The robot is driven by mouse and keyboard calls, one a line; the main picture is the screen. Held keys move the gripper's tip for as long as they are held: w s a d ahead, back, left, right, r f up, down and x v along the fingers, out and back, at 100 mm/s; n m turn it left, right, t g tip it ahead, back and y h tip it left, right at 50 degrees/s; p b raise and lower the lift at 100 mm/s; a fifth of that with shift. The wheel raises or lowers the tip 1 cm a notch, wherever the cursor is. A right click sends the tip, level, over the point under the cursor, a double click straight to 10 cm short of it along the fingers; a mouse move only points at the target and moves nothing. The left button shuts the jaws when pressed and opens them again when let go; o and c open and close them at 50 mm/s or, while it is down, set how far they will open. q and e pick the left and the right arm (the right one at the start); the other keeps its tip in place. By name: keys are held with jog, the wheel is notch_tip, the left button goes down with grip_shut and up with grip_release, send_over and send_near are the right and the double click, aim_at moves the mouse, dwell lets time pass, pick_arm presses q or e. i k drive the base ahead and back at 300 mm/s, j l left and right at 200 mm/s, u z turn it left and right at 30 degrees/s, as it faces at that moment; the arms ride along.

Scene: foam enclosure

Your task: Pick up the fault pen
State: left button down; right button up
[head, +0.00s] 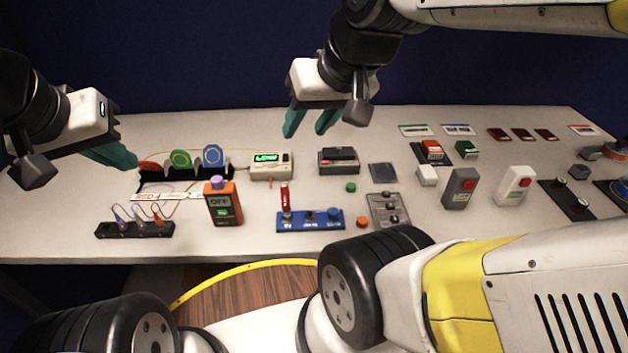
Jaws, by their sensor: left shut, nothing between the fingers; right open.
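A red pen-like stick (285,195) stands upright at the left end of a blue holder block (311,226) near the table's front middle. It is the only pen-shaped thing I can make out; any label on it is too small to read. My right gripper (308,130) is open and empty, its teal fingers pointing down above the back of the table, behind the red stick. My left gripper (125,160) is shut and empty above the table's left part, well left of the stick.
An orange meter reading OFF (223,204) stands left of the holder. A white box with a green display (270,166) and a dark box (338,161) sit behind. A grey switch plate (387,209) and orange knob (361,222) lie to the right. Coloured spools (212,156) stand left.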

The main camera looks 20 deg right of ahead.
aim_at(284, 191)
jog(key=z, duration=0.5)
jog(key=u, duration=1.45)
jog(key=z, duration=1.45)
jog(key=k+z, duration=0.25)
jog(key=k+l+z, duration=0.15)
jog(key=k+z, duration=0.15)
jog(key=k, duration=0.1)
